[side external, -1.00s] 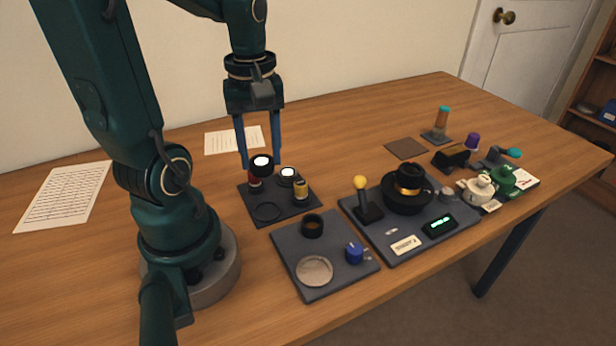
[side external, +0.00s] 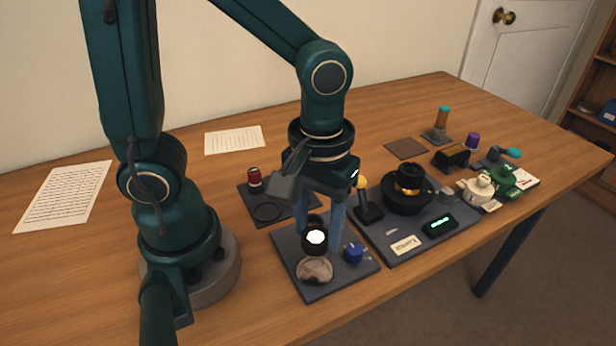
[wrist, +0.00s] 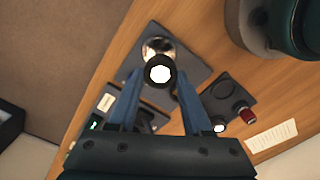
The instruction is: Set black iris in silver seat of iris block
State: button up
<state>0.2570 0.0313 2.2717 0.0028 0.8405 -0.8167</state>
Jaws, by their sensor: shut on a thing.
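My gripper (side external: 318,236) is shut on the black iris (side external: 316,241), a short dark cylinder with a bright white centre. In the wrist view the iris (wrist: 160,72) sits between my fingertips (wrist: 159,77), and its white centre looks many-sided. The silver seat (side external: 314,271) is a round, shiny disc at the front of the dark grey iris block (side external: 322,290). The iris is just behind the seat in the side view, seemingly raised above the block. In the wrist view the iris overlaps the lower part of the silver seat (wrist: 160,45). The exact height gap cannot be told.
A blue knob (side external: 354,253) stands right of the seat. A black ring (side external: 315,219) behind is partly hidden by my gripper. The parts tray (side external: 252,196) holds a red cylinder (side external: 254,177). The right-hand panel (side external: 400,258) carries a yellow-knobbed lever (side external: 368,205) and a black round housing (side external: 405,200).

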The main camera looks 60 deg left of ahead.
aim_at(318, 271)
jog(key=shift+s+d+f, duration=0.2)
jog(key=shift+d+f, duration=0.05)
jog(key=shift+d, duration=0.05)
jog(key=shift+f, duration=2.05)
jog(key=shift+f, duration=0.55)
jog(key=o, duration=1.3)
jog(key=shift+c, duration=0.7)
jog(key=shift+o, duration=0.8)
jog(key=shift+w+r, duration=0.1)
jog(key=shift+r, duration=3.4)
